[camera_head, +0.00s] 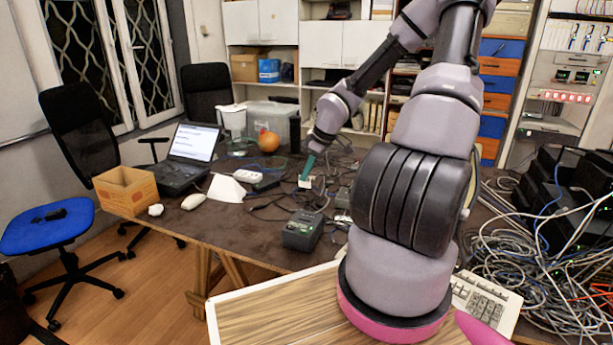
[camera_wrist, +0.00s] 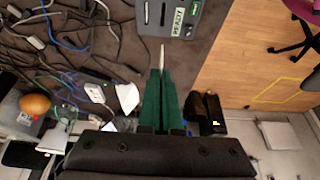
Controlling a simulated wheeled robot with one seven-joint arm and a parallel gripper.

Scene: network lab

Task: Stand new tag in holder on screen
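My gripper (camera_head: 307,170) has green fingers and is over the cluttered desk. In the wrist view its fingers (camera_wrist: 162,75) are close together, with a thin pale piece (camera_wrist: 162,56) between the tips, seen edge-on. In the head view a small whitish tag (camera_head: 305,183) shows at the fingertips; its writing is not legible. A grey box device (camera_head: 302,230) stands on the desk nearer to me than the gripper. The wrist view shows part of this device (camera_wrist: 167,26), with a pale READY label, ahead of the fingertips. The laptop screen (camera_head: 195,141) shows text too small to read.
Cables (camera_wrist: 70,35) lie around the gripper. A white folded paper (camera_head: 227,189), a mouse (camera_head: 193,201), a cardboard box (camera_head: 126,191) and an orange ball-like object (camera_head: 268,141) are on the desk. More cables (camera_head: 510,225) crowd the right. Desk left of the grey device is fairly clear.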

